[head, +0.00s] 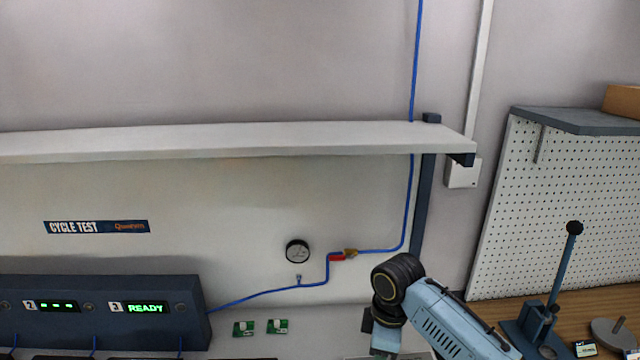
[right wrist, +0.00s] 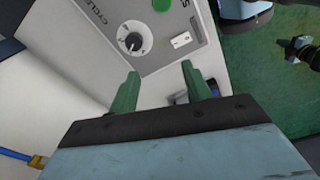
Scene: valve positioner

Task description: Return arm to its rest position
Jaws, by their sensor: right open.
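My right arm (head: 440,310) shows at the lower right of the head view, bent at a dark round joint; its gripper is below the picture there. In the right wrist view my right gripper (right wrist: 160,80) has its two green fingers apart with nothing between them. Past the fingers is a light grey control box (right wrist: 165,55) with a black rotary knob (right wrist: 131,38), a green button (right wrist: 163,4) and a small white switch (right wrist: 181,40). The fingers appear apart from the knob. My left gripper is in neither view.
A white shelf (head: 230,139) runs along the wall above a dark test panel (head: 240,308) reading READY. A gauge (head: 297,251) and blue air line with a red-handled valve (head: 343,255) are on the wall. A lever press (head: 550,310) stands on the wooden bench at right.

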